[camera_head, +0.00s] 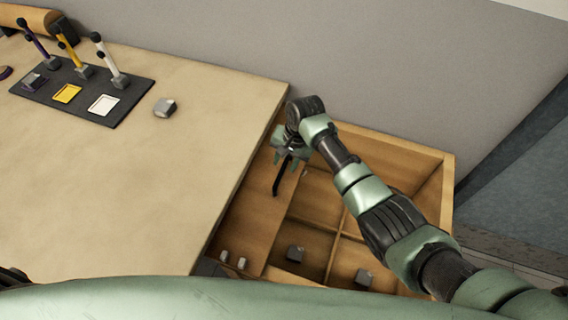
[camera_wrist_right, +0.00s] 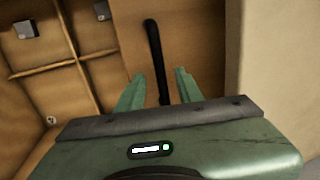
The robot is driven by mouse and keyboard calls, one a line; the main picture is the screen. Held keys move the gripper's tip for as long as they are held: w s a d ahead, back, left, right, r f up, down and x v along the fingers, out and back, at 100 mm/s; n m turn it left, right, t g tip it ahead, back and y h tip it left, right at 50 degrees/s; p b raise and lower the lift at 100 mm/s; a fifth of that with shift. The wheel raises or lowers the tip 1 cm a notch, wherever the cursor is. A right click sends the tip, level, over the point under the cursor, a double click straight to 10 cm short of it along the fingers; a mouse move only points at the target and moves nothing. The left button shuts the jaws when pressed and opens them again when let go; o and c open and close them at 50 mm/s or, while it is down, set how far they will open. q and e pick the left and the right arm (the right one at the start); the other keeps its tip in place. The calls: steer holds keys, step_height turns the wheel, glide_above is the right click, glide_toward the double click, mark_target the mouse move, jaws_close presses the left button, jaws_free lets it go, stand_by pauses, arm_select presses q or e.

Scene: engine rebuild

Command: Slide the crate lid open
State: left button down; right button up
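The wooden crate (camera_head: 448,185) stands against the right side of the table. Its lid (camera_head: 247,222) is a flat wooden panel over the crate's left part, also seen in the wrist view (camera_wrist_right: 200,40). The compartments to the right of the lid are uncovered. A black bar handle (camera_head: 276,182) sits on the lid; it shows in the wrist view (camera_wrist_right: 153,45). My right gripper (camera_head: 288,160) is over the handle, its fingers (camera_wrist_right: 160,82) apart on either side of the bar with visible gaps. My left gripper is out of view.
Grey blocks lie in the compartments (camera_head: 295,253) (camera_head: 364,277). Two small pale pieces (camera_head: 232,259) stand near the lid's front end. The table (camera_head: 140,190) holds a dark board (camera_head: 85,90) with coloured levers and a loose grey block (camera_head: 165,107). A wall rises behind.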

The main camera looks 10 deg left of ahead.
steer(key=r, duration=0.3)
steer(key=d+r, duration=0.1)
steer(key=shift+s+r, duration=0.1)
steer(key=shift+r, duration=0.3)
